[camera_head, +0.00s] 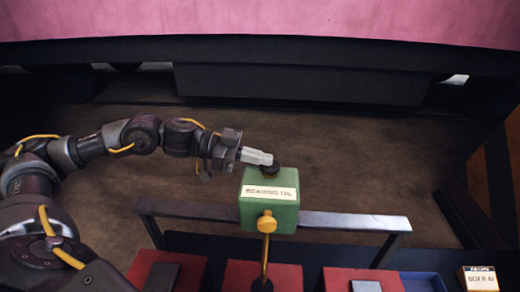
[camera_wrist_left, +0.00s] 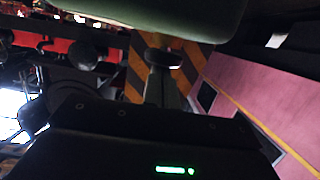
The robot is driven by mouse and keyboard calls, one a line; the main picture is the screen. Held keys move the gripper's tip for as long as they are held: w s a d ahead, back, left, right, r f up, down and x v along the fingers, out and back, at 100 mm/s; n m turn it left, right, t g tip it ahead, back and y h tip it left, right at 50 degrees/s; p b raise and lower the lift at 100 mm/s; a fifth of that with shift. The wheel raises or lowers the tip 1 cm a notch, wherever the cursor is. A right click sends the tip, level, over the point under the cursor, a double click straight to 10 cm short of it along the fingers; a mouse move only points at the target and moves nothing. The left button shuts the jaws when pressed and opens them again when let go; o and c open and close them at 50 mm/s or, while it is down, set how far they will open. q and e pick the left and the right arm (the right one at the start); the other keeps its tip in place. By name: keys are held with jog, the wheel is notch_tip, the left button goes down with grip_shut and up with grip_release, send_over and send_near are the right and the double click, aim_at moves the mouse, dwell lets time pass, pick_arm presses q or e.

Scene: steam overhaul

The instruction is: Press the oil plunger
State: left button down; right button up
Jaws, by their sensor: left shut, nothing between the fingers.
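A green oil box (camera_head: 268,216) with a white label reading roughly "BEARING OIL" sits on a metal rail. A black round plunger (camera_head: 270,171) stands on top of it. My left gripper (camera_head: 262,157) is shut and empty, reaching in from the left. Its fingertips are at or just above the plunger's upper left side; I cannot tell whether they touch. In the left wrist view the box's green side (camera_wrist_left: 150,14) fills the top, and a dark round piece, probably the plunger (camera_wrist_left: 165,58), shows at the fingertips. My right gripper is not in view.
The grey rail (camera_head: 340,220) runs to both sides. Red pads (camera_head: 250,275), a blue tray (camera_head: 423,282) and a labelled box (camera_head: 479,279) line the front. The brown floor behind is clear.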

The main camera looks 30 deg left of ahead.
pick_arm(q)
jog(key=shift+f, duration=0.2)
